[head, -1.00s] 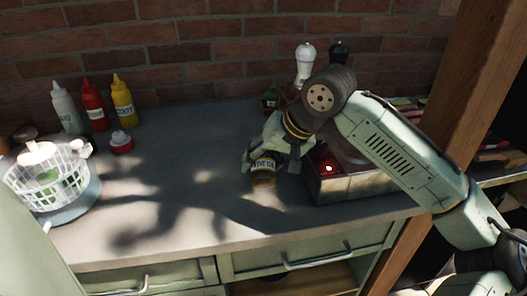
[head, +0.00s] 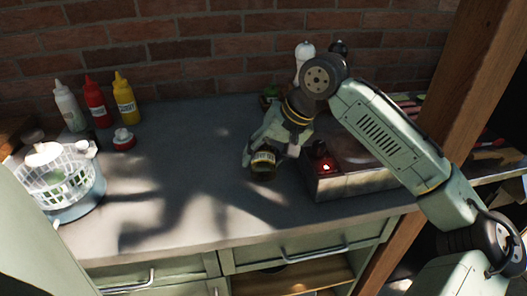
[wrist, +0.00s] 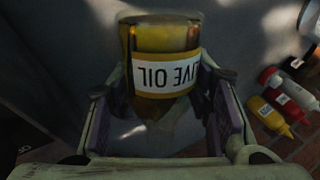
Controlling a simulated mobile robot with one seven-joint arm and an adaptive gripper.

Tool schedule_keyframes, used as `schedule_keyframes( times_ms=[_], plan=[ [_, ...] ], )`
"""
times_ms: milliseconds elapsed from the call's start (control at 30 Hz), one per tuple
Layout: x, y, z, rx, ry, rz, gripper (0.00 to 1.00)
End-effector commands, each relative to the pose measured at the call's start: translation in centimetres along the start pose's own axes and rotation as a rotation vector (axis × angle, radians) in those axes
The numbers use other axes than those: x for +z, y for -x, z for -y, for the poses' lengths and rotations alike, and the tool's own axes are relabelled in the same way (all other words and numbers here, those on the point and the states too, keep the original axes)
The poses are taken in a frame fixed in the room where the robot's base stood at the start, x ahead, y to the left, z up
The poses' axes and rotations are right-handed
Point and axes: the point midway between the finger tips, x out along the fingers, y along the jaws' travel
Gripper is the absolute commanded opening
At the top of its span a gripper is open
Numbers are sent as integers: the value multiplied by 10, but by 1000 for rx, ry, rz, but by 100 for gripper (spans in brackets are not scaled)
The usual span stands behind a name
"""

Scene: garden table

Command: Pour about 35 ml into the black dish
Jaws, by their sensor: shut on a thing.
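My gripper (head: 268,143) is shut on an olive oil bottle (head: 263,163) above the middle right of the counter. In the wrist view the bottle (wrist: 165,38) stands between the two fingers of my gripper (wrist: 163,92), with amber oil and a white label that reads upside down. The bottle's neck is hidden or in shadow. I cannot make out the black dish in either view; my arm and gripper hide part of the counter behind them.
A metal box (head: 355,185) with a red light stands just right of the bottle. A white basket (head: 62,185) is far left. The middle counter (head: 190,185) is clear.

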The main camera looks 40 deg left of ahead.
Motion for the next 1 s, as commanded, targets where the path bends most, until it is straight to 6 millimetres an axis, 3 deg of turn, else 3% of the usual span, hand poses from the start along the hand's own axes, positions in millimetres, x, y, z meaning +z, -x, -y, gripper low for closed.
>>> schedule_keyframes(
  times_ms=[1000],
  plan=[
    [-2, 0, 0, -1, -47, 98, 9]
  ],
)
